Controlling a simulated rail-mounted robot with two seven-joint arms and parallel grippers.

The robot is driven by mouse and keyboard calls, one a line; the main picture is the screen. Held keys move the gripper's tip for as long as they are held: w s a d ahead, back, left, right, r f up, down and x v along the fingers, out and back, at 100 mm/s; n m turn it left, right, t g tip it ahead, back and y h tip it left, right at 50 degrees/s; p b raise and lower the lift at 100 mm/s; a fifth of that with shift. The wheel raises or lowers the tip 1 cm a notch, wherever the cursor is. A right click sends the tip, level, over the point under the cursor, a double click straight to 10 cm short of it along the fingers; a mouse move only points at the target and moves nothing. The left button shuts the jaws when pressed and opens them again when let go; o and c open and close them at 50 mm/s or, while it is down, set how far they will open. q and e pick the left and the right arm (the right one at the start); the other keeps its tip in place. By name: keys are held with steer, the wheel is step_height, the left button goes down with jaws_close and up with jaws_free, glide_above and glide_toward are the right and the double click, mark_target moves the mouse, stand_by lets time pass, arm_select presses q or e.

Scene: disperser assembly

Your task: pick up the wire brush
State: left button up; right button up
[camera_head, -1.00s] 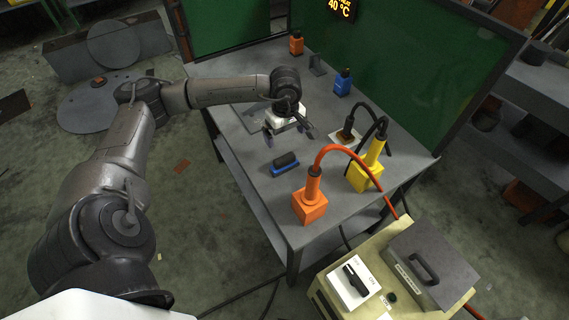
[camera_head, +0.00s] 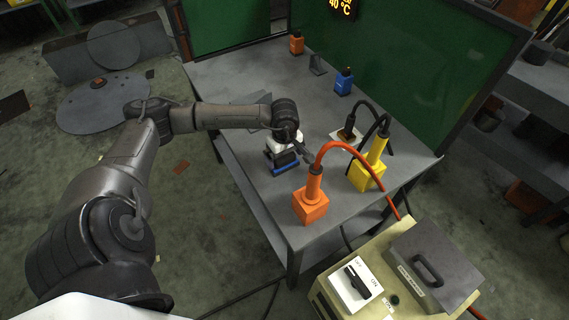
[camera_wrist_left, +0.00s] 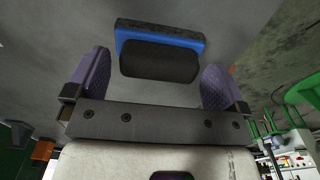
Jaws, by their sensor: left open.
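The wire brush (camera_head: 284,168), a blue block with a black top, lies on the grey workbench (camera_head: 235,80) near its left edge. My left gripper (camera_head: 287,154) is over it and partly hides it in the head view. In the left wrist view the black part of the brush (camera_wrist_left: 158,62) shows between the two purple-grey fingers of the open left gripper (camera_wrist_left: 157,66), and its blue part reaches past the fingertips. I see a gap on each side of the brush. My right gripper is not in view.
An orange holder (camera_head: 311,205) and a yellow holder (camera_head: 368,175) with cabled tools stand right of the brush. A power unit (camera_head: 365,285) with a switch is in front of the bench.

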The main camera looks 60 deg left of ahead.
arm_select(q)
steer(key=shift+f, duration=0.75)
steer(key=c, duration=0.9)
steer(key=shift+r, duration=0.2)
steer(key=shift+r, duration=0.65)
step_height(320, 180, up, 3)
steer(key=shift+f+p, duration=0.2)
steer(key=shift+p, duration=0.3)
steer(key=w+d+r, duration=0.1)
steer(key=d+r, duration=0.1)
steer(key=d, duration=0.1)
steer(key=w+d+r+p, duration=0.1)
steer(key=d+r, duration=0.1)
steer(key=d, duration=0.2)
steer(key=w+d+r, duration=0.2)
steer(key=d, duration=0.2)
steer(key=shift+w+r+p, duration=0.1)
steer(key=shift+r+p, duration=0.25)
steer(key=shift+r, duration=0.05)
